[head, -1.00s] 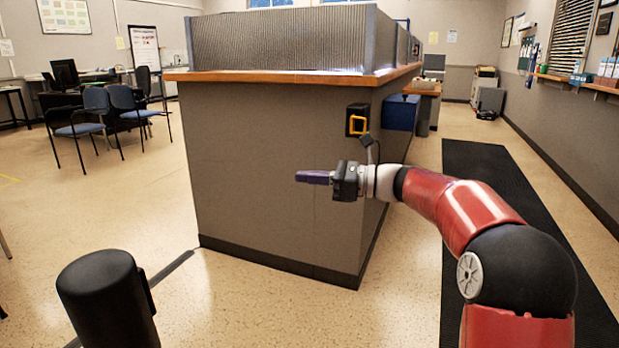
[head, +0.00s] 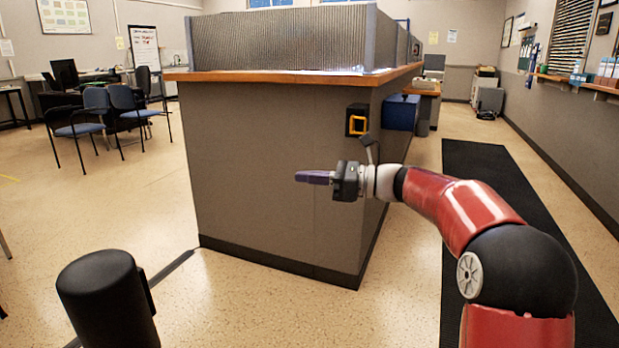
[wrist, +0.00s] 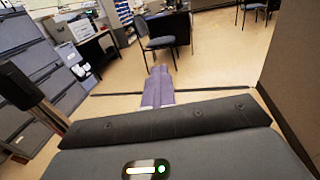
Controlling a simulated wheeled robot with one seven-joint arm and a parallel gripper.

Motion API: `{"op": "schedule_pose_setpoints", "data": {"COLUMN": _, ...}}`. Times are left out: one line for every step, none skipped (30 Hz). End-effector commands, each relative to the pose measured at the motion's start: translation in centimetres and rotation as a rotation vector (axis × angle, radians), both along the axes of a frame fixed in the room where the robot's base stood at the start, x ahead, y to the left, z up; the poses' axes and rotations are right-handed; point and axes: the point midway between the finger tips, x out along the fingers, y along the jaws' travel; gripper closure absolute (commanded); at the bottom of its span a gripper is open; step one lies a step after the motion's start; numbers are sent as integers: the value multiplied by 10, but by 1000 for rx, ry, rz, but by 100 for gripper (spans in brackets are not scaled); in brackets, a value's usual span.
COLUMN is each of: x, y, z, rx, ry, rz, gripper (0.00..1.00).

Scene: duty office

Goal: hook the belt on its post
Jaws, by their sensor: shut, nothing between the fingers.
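A black wall unit with a yellow-orange loop (head: 356,120), apparently the belt's end, sits on the grey counter's near face below the wooden top. No drawn-out belt strap is visible. A thick black post (head: 108,300) stands at the lower left of the head view. A dark upright at the left of the wrist view (wrist: 28,84) may be the same post; I cannot be sure. My gripper (head: 304,177) has purple fingers pointing left, shut and empty. It is in front of the counter, below and left of the loop. Its fingers also show in the wrist view (wrist: 159,85).
The grey counter (head: 270,180) fills the middle, and my arm reaches along its right corner. A dark strip (head: 175,268) crosses the floor between counter and post. Blue chairs (head: 125,105) stand at the far left. Open floor (head: 120,210) lies left of the counter.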

Motion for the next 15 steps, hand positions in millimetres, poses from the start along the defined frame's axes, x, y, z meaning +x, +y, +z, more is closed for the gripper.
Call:
{"op": "schedule_pose_setpoints", "data": {"x": 0, "y": 0, "z": 0, "rx": 0, "ry": 0, "rz": 0, "gripper": 100}}
{"op": "schedule_pose_setpoints", "data": {"x": 0, "y": 0, "z": 0, "rx": 0, "ry": 0, "rz": 0, "gripper": 100}}
{"op": "schedule_pose_setpoints", "data": {"x": 0, "y": 0, "z": 0, "rx": 0, "ry": 0, "rz": 0, "gripper": 100}}
{"op": "schedule_pose_setpoints", "data": {"x": 0, "y": 0, "z": 0, "rx": 0, "ry": 0, "rz": 0, "gripper": 100}}
{"op": "schedule_pose_setpoints", "data": {"x": 0, "y": 0, "z": 0, "rx": 0, "ry": 0, "rz": 0, "gripper": 100}}
{"op": "schedule_pose_setpoints", "data": {"x": 0, "y": 0, "z": 0, "rx": 0, "ry": 0, "rz": 0, "gripper": 100}}
{"op": "schedule_pose_setpoints", "data": {"x": 0, "y": 0, "z": 0, "rx": 0, "ry": 0, "rz": 0, "gripper": 100}}
{"op": "schedule_pose_setpoints", "data": {"x": 0, "y": 0, "z": 0, "rx": 0, "ry": 0, "rz": 0, "gripper": 100}}
{"op": "schedule_pose_setpoints", "data": {"x": 0, "y": 0, "z": 0, "rx": 0, "ry": 0, "rz": 0, "gripper": 97}}
{"op": "schedule_pose_setpoints", "data": {"x": 0, "y": 0, "z": 0, "rx": 0, "ry": 0, "rz": 0, "gripper": 93}}
{"op": "schedule_pose_setpoints", "data": {"x": 0, "y": 0, "z": 0, "rx": 0, "ry": 0, "rz": 0, "gripper": 89}}
{"op": "schedule_pose_setpoints", "data": {"x": 0, "y": 0, "z": 0, "rx": 0, "ry": 0, "rz": 0, "gripper": 84}}
{"op": "schedule_pose_setpoints", "data": {"x": 0, "y": 0, "z": 0, "rx": 0, "ry": 0, "rz": 0, "gripper": 80}}
{"op": "schedule_pose_setpoints", "data": {"x": 0, "y": 0, "z": 0, "rx": 0, "ry": 0, "rz": 0, "gripper": 76}}
{"op": "schedule_pose_setpoints", "data": {"x": 0, "y": 0, "z": 0, "rx": 0, "ry": 0, "rz": 0, "gripper": 74}}
